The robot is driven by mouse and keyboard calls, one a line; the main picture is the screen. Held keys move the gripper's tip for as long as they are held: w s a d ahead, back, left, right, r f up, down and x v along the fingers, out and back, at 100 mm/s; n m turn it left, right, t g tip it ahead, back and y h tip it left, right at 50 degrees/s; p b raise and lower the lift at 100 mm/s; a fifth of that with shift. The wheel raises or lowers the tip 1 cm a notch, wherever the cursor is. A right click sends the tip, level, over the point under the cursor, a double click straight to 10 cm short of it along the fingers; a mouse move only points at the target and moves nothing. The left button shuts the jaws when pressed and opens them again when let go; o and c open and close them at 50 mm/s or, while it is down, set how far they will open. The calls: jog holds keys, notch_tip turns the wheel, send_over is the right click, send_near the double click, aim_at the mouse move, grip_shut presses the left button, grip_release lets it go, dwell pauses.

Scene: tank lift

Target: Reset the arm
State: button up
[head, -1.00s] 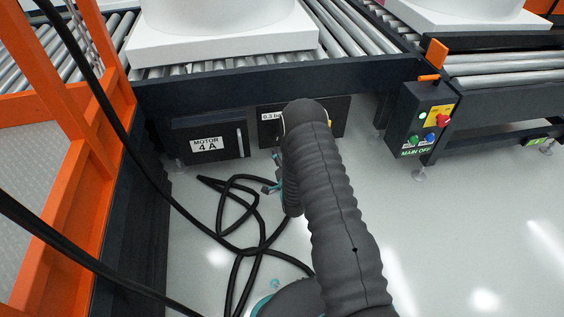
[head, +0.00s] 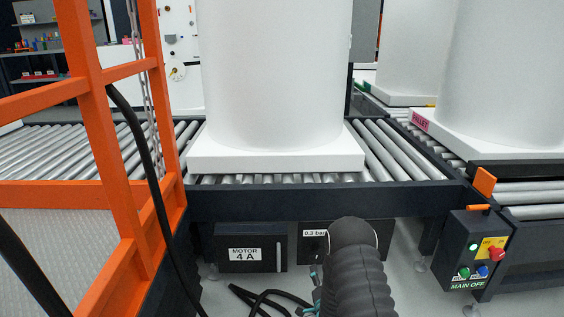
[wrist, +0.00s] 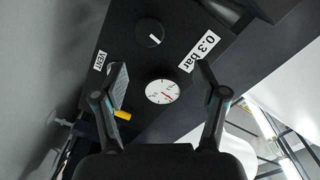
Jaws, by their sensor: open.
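My gripper (wrist: 160,98) is open and empty in the wrist view, its two fingers spread in front of a dark panel (wrist: 200,95). The panel has a round white gauge (wrist: 161,91) with a red needle, a black knob (wrist: 149,32), a "0.3 bar" label (wrist: 203,50) and a "VENT" label (wrist: 100,61). A small yellow part (wrist: 122,115) shows beside the left finger. In the head view my arm in its grey sleeve reaches toward this panel and covers part of it.
A white tank (head: 278,75) stands on a white pallet (head: 277,162) on the roller conveyor (head: 400,150). A "MOTOR 4 A" box (head: 250,247) is left of the panel. A control box (head: 478,248) with buttons is right. An orange frame (head: 108,150) stands left.

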notch_tip(320, 180, up, 10)
jog(key=w+n+g+p, duration=0.1)
jog(key=w, duration=0.2)
jog(key=s+r+n+g+p, duration=0.2)
jog(key=s+r, duration=0.3)
jog(key=r, duration=0.7)
jog(key=s+r+n+g+p, duration=0.2)
jog(key=s+r+n+g, duration=0.15)
jog(key=r, duration=0.85)
jog(key=s+r+n+g+p, duration=0.1)
jog(key=s+r, duration=0.3)
jog(key=s, duration=0.8)
jog(key=s+r+n+g+p, duration=0.2)
jog(key=s+r, duration=0.3)
jog(key=s, duration=0.7)
jog(key=s+r+n+g+p, duration=0.1)
jog(key=s+r, duration=0.4)
jog(key=s, duration=0.7)
jog(key=shift+s+r+n+g+p, duration=0.15)
jog(key=shift+n+g+p, duration=0.3)
jog(key=shift+g, duration=0.3)
jog(key=shift+d, duration=0.1)
